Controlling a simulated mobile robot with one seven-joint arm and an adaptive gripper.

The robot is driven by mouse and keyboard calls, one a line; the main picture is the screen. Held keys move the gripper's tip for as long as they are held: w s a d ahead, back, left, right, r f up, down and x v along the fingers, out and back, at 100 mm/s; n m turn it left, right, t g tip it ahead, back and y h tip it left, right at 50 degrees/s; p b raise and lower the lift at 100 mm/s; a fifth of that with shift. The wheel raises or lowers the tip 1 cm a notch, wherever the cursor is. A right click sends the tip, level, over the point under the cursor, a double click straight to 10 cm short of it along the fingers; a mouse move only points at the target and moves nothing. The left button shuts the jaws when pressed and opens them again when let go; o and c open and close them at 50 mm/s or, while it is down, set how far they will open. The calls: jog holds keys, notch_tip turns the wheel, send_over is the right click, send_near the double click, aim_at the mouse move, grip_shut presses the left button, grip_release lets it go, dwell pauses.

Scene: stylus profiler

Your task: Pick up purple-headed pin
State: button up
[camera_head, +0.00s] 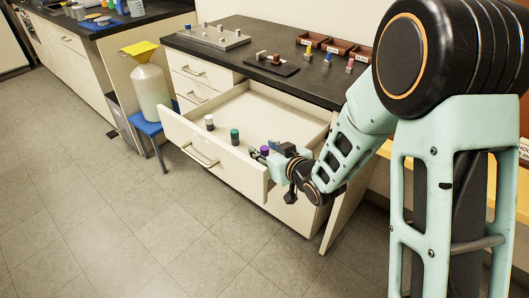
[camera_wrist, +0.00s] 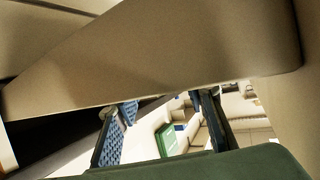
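The purple-headed pin (camera_head: 264,150) stands in the open drawer (camera_head: 182,133), near its right front corner; only its purple top shows clearly. My gripper (camera_head: 262,156) is low at that corner, right beside the purple head in the head view. I cannot tell whether they touch. In the wrist view my gripper (camera_wrist: 162,118) has its two blue-padded fingers spread apart, with no purple head visible between them. A green-headed pin (camera_head: 234,136) and a pale-headed pin (camera_head: 209,122) stand farther left in the drawer.
The beige drawer panel (camera_wrist: 170,55) fills much of the wrist view, close to my gripper. The dark counter (camera_head: 270,42) above holds a grey plate (camera_head: 210,38), a black tray (camera_head: 272,64) and brown bins. A blue stool (camera_head: 150,127) with a yellow-topped jug stands left.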

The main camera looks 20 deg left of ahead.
aim_at(265, 147)
grip_shut()
dwell(0.3)
notch_tip(265, 147, up, 10)
jog(key=p, duration=0.2)
jog(key=shift+p, duration=0.35)
jog(key=c, duration=0.8)
grip_release()
grip_shut()
